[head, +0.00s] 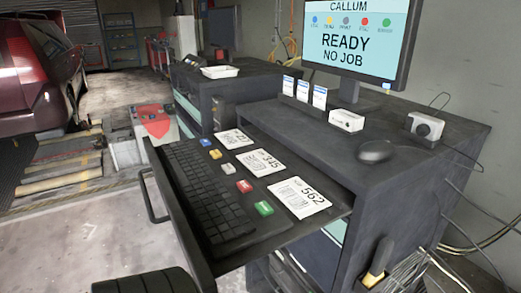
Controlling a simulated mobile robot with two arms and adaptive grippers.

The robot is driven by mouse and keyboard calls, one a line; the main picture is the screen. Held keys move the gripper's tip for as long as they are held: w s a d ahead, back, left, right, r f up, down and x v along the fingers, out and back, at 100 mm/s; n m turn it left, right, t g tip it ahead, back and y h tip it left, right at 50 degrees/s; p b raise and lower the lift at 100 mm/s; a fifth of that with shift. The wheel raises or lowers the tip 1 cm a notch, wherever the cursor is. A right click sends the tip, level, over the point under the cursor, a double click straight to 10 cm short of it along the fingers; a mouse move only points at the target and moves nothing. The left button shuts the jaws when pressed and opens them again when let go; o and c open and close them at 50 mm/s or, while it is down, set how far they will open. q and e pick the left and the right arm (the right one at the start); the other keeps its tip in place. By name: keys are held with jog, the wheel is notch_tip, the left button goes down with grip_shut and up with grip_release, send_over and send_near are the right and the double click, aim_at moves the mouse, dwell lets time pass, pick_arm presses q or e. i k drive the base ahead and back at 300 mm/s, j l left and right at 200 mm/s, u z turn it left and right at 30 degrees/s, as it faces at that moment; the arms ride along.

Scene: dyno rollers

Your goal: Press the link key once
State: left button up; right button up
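A pull-out drawer (295,232) holds a black keyboard (200,190) and a row of small coloured keys. From back to front these are a blue key (205,142), a yellow key (215,154), a white-grey key (228,168), a red key (244,186) and a green key (264,208). Their labels are too small to read, so I cannot tell which is the link key. Neither gripper is in view.
Number cards (300,197) lie beside the keys; one reads 562. A mouse (376,151), a white box (346,121) and a small camera-like device (425,126) sit on the desk (440,165). Cables hang at the right. A red car (40,75) stands at the left.

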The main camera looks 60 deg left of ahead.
aim_at(205, 142)
jog(key=k+u, duration=0.1)
jog(key=u, duration=2.35)
